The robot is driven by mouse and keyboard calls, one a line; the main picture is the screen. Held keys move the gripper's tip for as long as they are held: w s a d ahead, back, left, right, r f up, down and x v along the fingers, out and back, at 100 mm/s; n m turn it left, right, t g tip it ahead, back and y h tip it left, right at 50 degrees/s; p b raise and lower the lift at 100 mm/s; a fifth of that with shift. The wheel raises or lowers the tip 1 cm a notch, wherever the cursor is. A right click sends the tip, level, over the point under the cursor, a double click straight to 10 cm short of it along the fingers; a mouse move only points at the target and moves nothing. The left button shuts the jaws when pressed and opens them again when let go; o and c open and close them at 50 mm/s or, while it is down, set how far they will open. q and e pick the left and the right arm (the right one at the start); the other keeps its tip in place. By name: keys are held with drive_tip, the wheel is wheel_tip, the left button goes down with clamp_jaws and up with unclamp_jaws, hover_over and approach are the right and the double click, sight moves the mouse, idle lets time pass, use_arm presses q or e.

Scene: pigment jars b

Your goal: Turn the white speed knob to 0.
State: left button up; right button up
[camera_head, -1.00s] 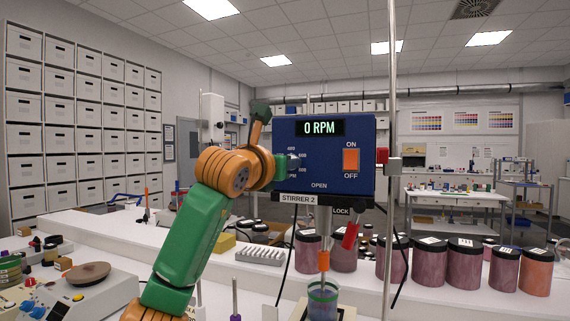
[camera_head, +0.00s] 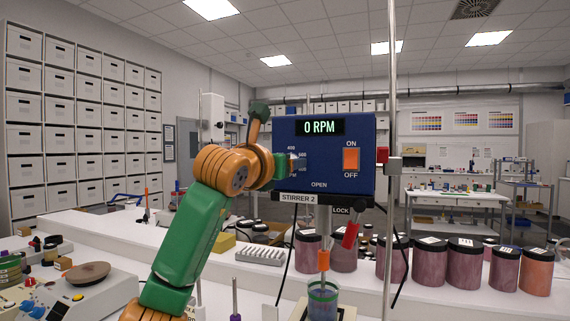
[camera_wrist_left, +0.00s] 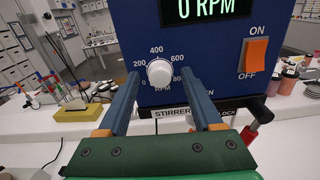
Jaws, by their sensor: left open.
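The blue stirrer box (camera_head: 325,170) hangs at the centre of the head view; its display (camera_head: 320,127) reads 0 RPM. The white speed knob (camera_wrist_left: 159,72) shows in the left wrist view, inside a dial marked from 0 up past 800; its pointer direction is too small to tell. My left gripper (camera_wrist_left: 163,82) is open, with one finger on each side of the knob and gaps showing between fingers and knob. In the head view my left gripper (camera_head: 288,168) is at the box's left front and mostly hides the knob. My right gripper is not in view.
An orange ON/OFF switch (camera_head: 351,160) is right of the dial. A metal rod (camera_head: 391,120) stands right of the box. A beaker (camera_head: 322,301) stands below it.

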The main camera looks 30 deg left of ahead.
use_arm(q)
drive_tip(key=b+v, duration=0.3)
drive_tip(key=v, duration=0.3)
drive_tip(key=shift+s, duration=0.35)
drive_tip(key=shift+d, duration=0.1)
